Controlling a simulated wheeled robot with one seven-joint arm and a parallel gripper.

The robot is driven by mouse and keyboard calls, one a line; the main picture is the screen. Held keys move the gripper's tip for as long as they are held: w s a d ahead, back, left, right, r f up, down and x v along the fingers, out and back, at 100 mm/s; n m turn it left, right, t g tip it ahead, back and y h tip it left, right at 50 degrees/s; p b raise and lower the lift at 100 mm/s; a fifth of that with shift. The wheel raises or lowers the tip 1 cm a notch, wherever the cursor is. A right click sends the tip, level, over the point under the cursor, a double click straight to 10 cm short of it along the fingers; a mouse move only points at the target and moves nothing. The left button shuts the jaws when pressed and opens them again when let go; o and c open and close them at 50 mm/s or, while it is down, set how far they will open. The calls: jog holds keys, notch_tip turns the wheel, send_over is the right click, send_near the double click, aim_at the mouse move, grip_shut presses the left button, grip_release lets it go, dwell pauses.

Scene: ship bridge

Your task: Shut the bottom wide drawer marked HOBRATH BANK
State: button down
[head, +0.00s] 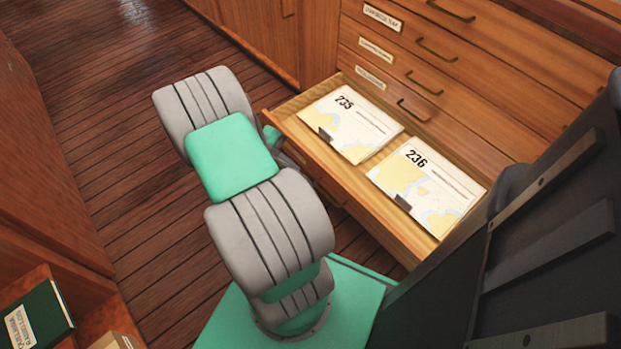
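The bottom wide drawer (388,234) of the wooden chest stands pulled out towards my base. Two charts lie flat in it, one marked 235 (350,124) and one marked 236 (426,187). The drawer's front faces away from the camera's clear view, and I cannot read a label on it. My arm reaches up beside the drawer front, with its wrist end near the front's left part.
Closed drawers with brass handles (424,84) and small labels (383,17) rise above the open one. A wooden cabinet (262,35) stands to the left of the chest. A green book (36,318) sits in a shelf at bottom left. The plank floor (110,110) at left is clear.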

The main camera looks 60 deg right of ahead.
jog(key=b, duration=0.2)
send_near(329, 178)
jog(key=a+f, duration=0.3)
jog(key=s+d, duration=0.1)
jog(key=s+d+f+b, duration=0.1)
jog(key=d, duration=0.1)
jog(key=shift+s+d+f, duration=0.1)
jog(key=shift+s, duration=0.2)
jog(key=shift+s+d, duration=0.15)
jog(key=shift+d, duration=0.25)
jog(key=shift+d, duration=0.15)
